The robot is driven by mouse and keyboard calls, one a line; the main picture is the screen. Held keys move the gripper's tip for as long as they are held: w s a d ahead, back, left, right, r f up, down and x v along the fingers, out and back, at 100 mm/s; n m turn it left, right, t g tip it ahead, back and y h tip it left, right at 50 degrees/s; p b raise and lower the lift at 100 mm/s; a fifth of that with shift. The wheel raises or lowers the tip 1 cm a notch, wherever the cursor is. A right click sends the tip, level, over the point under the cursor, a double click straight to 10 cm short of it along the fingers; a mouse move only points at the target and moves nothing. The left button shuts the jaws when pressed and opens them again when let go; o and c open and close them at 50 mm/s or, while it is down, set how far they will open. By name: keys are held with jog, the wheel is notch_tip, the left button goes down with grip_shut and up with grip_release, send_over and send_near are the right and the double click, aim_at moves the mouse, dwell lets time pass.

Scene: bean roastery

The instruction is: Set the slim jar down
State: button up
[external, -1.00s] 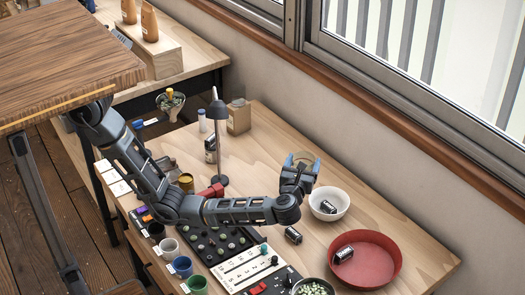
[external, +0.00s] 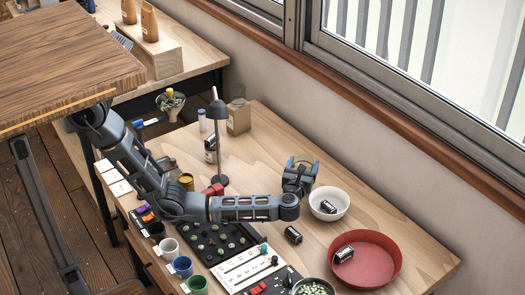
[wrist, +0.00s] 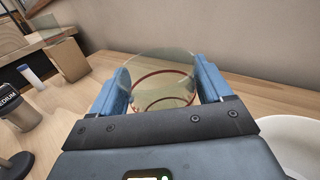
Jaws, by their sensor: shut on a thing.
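The slim jar (wrist: 160,88) is clear glass with a reddish-brown ring showing low in it, seen in the wrist view. My gripper (wrist: 159,72) is shut on it, with one blue finger on each side. In the external view my gripper (external: 301,167) is over the back part of the wooden table (external: 262,147), to the left of the white bowl. The jar is hard to make out there. I cannot tell whether its base touches the table.
The white bowl (external: 337,193) holds a small dark-labelled jar and stands close to the right of my gripper. A red tray (external: 386,268) and another dark jar (external: 293,235) are nearer the front. Bare wood lies between lamp and gripper.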

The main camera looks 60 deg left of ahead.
jog(key=shift+f, duration=0.3)
jog(key=shift+f, duration=0.1)
jog(key=o, duration=1.1)
jog(key=v, duration=1.2)
jog(key=shift+d, duration=0.1)
